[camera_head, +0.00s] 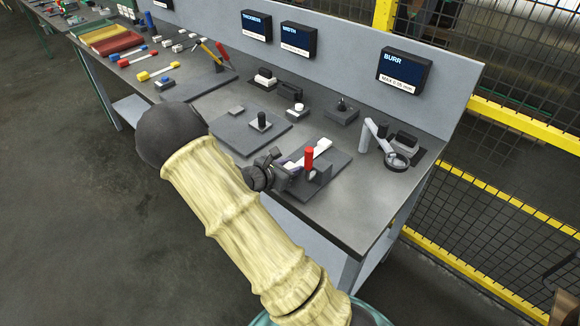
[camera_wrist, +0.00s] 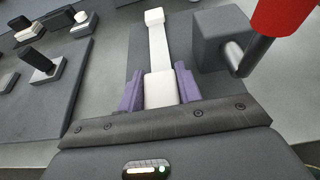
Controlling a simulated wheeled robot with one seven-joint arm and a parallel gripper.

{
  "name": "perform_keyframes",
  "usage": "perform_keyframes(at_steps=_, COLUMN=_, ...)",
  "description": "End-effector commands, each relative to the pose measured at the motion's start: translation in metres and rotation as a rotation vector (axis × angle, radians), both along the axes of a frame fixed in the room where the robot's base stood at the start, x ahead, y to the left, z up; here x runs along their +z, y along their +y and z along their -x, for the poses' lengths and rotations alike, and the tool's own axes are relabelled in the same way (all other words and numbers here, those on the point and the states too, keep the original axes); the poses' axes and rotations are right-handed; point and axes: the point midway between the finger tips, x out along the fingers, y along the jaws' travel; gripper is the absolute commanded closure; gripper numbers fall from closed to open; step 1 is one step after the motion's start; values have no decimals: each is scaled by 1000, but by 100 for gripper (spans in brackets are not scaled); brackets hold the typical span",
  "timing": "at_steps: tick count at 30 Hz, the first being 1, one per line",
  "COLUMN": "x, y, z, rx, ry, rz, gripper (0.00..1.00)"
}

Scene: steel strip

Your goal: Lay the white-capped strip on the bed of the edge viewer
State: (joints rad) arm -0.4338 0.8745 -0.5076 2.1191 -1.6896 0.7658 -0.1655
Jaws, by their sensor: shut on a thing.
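The white-capped strip is a pale, narrow bar with a white block cap at each end; its far cap (camera_wrist: 154,17) and near cap (camera_wrist: 160,90) show in the wrist view. My gripper (camera_wrist: 159,92) is shut on the near cap with its purple fingers. In the head view my gripper (camera_head: 285,166) is at the red-handled fixture, and the strip's far cap (camera_head: 322,145) points to the back right. The strip lies over a dark plate; I cannot tell whether it touches. What looks like the edge viewer, with a ring lens (camera_head: 397,160), stands below the BURR display (camera_head: 404,73).
The red-handled block (camera_wrist: 222,40) stands close right of the strip. A dark plate with a black-knobbed post (camera_head: 260,122) lies to the left. Several small gauges stand behind. Yellow-capped (camera_head: 158,72) and other strips lie far left. The bench's front right corner is clear.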

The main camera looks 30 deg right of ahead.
Motion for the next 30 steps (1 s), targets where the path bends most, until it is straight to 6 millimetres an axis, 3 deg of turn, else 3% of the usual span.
perform_keyframes(at_steps=17, x=-6, y=0, z=0, rx=0, ry=0, rz=1, gripper=92)
perform_keyframes(at_steps=18, x=-5, y=0, z=0, rx=0, ry=-1, rz=1, gripper=60)
perform_keyframes(at_steps=21, x=-5, y=0, z=0, rx=0, ry=-1, rz=1, gripper=40)
perform_keyframes(at_steps=30, x=-5, y=1, z=0, rx=0, ry=0, rz=-1, gripper=40)
